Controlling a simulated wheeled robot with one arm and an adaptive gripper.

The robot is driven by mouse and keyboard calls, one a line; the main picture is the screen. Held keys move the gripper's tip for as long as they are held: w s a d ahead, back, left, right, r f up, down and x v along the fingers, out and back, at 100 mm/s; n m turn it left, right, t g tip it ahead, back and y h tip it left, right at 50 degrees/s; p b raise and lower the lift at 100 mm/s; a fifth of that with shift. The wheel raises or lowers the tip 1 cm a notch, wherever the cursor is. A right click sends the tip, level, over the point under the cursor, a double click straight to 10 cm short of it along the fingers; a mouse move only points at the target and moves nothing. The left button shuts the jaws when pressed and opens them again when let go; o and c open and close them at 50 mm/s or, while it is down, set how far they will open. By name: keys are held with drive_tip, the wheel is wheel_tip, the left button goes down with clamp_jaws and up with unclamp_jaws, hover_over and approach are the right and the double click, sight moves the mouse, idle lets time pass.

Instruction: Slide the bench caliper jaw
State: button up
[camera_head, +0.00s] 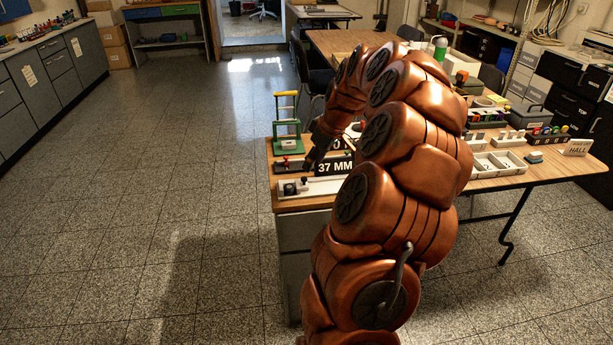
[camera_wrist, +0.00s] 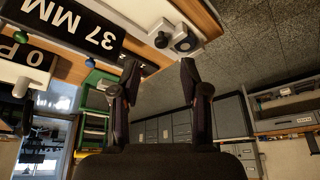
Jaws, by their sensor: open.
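The bench caliper appears to be the white rail (camera_head: 325,187) along the near left edge of the wooden bench, in front of a black "37 MM" sign (camera_head: 335,167). At its left end is a grey block (camera_head: 289,189) with a dark round face, and a black knob (camera_head: 305,181) stands just right of it. In the wrist view the block (camera_wrist: 186,42) and black knob (camera_wrist: 162,40) sit close together beyond the fingertips. My gripper (camera_wrist: 159,70) is open and empty, its fingers apart from the knob. In the head view my gripper (camera_head: 309,165) is near the sign; my arm hides the rail's right part.
A green stand with a yellow top bar (camera_head: 286,122) rises at the bench's left back corner. Small trays (camera_head: 498,163) and a "HALL" sign (camera_head: 577,147) are on the right part of the bench. The floor to the left is clear.

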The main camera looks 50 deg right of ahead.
sight(305, 178)
drive_tip(key=x, duration=0.6)
drive_tip(key=shift+w+a+f, duration=0.1)
drive_tip(key=shift+f, duration=0.2)
clamp_jaws()
idle(0.4)
